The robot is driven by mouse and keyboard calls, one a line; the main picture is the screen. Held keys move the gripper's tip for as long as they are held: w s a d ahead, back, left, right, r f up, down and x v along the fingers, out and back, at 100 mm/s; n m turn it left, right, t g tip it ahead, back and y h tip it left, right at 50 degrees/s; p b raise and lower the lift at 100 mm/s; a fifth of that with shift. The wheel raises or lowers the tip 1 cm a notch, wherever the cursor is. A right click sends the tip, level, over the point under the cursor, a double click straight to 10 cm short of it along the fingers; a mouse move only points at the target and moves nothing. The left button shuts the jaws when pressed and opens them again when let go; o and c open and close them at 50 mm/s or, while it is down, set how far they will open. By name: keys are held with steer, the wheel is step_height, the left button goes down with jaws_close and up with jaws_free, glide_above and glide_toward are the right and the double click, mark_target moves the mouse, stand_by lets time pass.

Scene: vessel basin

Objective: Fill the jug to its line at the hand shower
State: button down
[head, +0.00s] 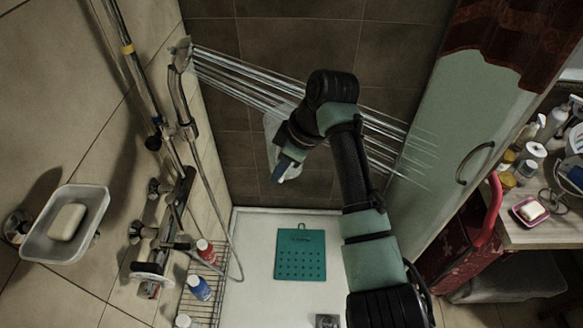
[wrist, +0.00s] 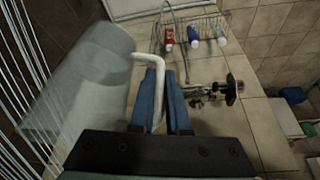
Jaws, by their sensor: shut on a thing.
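My gripper (head: 284,168) is shut on the white handle (wrist: 148,58) of a clear, frosted jug; its blue fingers (wrist: 160,90) sit either side of the handle. The jug (wrist: 92,78) looks tilted in the wrist view, and its body shows pale and partly hidden behind my gripper in the head view (head: 270,128). The hand shower (head: 180,54) hangs in its holder at upper left and sprays water jets (head: 235,76) rightward across the stall. The jets pass close to the jug; I cannot tell whether any enter it. Its fill line and water level are not readable.
The shower mixer (head: 160,235) and a soap dish (head: 66,224) are on the left wall. A wire rack (head: 205,280) holds several bottles. A teal mat (head: 300,254) lies on the white tray floor. A green door panel (head: 440,120) and cluttered counter (head: 520,238) stand right.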

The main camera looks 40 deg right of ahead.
mark_target(271, 151)
steer(key=w+b, duration=0.2)
steer(key=w+d+b, duration=0.1)
steer(key=w, duration=0.1)
steer(key=w+d+b, duration=0.1)
steer(key=w+b, duration=0.1)
steer(key=shift+w+f+b, duration=0.1)
steer(key=shift+w+b, duration=0.2)
steer(key=shift+w+d+b, duration=0.2)
steer(key=shift+w+b, duration=0.5)
steer(key=shift+b, duration=0.05)
steer(key=shift+s+a+r+p, duration=0.1)
steer(key=shift+s+r+p, duration=0.3)
steer(key=shift+p, duration=0.6)
steer(key=shift+s+a+p, duration=0.25)
steer(key=shift+s+p, duration=0.6)
steer(key=shift+p, duration=0.05)
steer(key=s+a+p, duration=0.3)
steer(key=s+p, duration=0.5)
steer(key=s, duration=0.2)
steer(key=shift+f+p, duration=0.15)
steer(key=shift+p, duration=0.25)
